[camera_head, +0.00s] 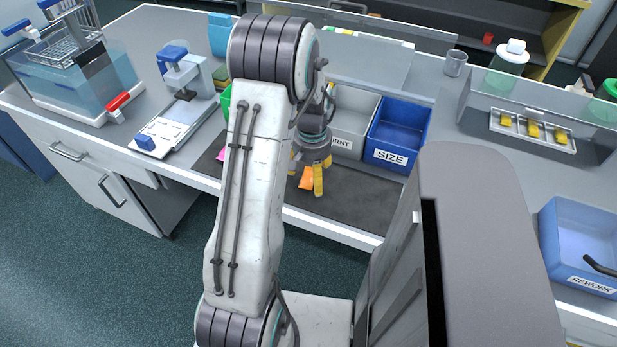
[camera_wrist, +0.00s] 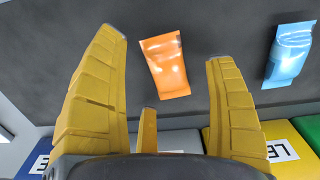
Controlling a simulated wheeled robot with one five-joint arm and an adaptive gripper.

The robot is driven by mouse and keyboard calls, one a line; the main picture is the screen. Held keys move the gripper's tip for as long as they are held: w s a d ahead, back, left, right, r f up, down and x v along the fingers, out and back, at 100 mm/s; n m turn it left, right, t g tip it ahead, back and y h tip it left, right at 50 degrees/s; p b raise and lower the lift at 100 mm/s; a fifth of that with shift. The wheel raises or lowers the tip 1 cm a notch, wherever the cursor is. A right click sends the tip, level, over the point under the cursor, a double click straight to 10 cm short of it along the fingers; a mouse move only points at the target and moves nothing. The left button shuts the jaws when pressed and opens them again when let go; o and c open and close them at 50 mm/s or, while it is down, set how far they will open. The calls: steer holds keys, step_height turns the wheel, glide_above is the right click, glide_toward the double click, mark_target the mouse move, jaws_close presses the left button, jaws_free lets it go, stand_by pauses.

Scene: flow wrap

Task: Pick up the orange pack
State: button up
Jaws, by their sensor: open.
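The orange pack (camera_wrist: 165,65) lies flat on the dark mat. In the wrist view it shows between and just beyond the tips of my gripper's yellow fingers, apart from both. My gripper (camera_wrist: 165,45) is open and empty, pointing down over the mat. In the head view the orange pack (camera_head: 306,178) is partly hidden behind the fingers of my gripper (camera_head: 309,180).
A light blue pack (camera_wrist: 288,53) lies on the mat to the right in the wrist view. Behind the mat (camera_head: 350,200) stand a blue SIZE bin (camera_head: 398,140), a grey bin (camera_head: 345,145) and a partly hidden green bin (camera_head: 226,98). A REWORK bin (camera_head: 570,265) stands far right.

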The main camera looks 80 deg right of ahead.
steer(key=shift+f, duration=0.5)
steer(key=c, duration=1)
